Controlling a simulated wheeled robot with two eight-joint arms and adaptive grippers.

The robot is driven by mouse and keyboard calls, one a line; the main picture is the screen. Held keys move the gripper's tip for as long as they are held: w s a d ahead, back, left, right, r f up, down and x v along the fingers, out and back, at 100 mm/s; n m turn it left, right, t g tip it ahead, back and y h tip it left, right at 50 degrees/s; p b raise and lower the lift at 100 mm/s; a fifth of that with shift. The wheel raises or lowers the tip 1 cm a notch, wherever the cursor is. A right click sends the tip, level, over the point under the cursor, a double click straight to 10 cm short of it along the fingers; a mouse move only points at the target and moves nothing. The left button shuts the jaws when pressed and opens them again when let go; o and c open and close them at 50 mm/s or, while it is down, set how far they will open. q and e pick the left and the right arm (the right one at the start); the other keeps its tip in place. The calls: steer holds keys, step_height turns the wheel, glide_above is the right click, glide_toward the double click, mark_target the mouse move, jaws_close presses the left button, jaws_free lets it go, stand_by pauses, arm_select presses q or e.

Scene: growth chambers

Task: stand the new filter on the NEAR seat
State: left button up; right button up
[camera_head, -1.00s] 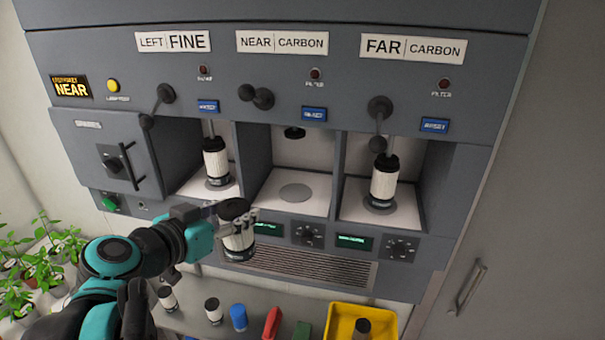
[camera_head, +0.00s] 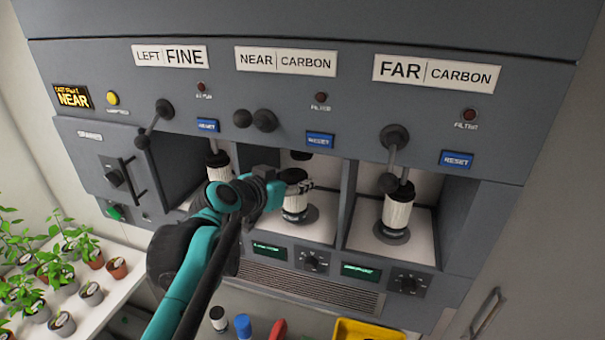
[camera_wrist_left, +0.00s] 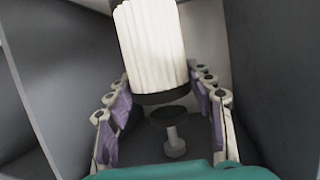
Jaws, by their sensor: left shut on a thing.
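My left gripper (camera_head: 300,187) is shut on the new filter (camera_head: 295,204), a white pleated cylinder with a dark cap, inside the NEAR CARBON bay. The filter looks roughly upright over the bay floor (camera_head: 322,222); the NEAR seat is hidden below it, and I cannot tell whether they touch. In the left wrist view the filter (camera_wrist_left: 152,45) has its dark end between the purple-padded fingers (camera_wrist_left: 163,108). A round clamp pad on a stem (camera_wrist_left: 174,145) shows just beyond that end. My right gripper is out of view.
Filters stand in the LEFT FINE bay (camera_head: 217,168) and FAR CARBON bay (camera_head: 397,210). Bay walls (camera_head: 347,200) close in on both sides. The NEAR lever knobs (camera_head: 254,119) are above. A yellow tray (camera_head: 370,330) and potted plants (camera_head: 60,265) are below.

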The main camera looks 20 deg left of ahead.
mark_target(302, 171)
arm_select(q)
steer(key=shift+w+d+r, duration=0.15)
steer(key=shift+w+d, duration=0.05)
steer(key=shift+w, duration=0.25)
steer(key=w, duration=0.1)
steer(key=w+p, duration=0.1)
steer(key=shift+w+d, duration=0.3)
steer(key=shift+w+f, duration=0.1)
steer(key=shift+f, duration=0.5)
steer(key=shift+w+f, duration=0.15)
steer(key=shift+f, duration=0.15)
steer(key=shift+s+r, duration=0.1)
steer(key=shift+s, duration=0.3)
steer(key=o, duration=1.1)
steer(key=shift+f, duration=0.2)
steer(key=shift+o, duration=1.4)
steer(key=shift+w, duration=0.2)
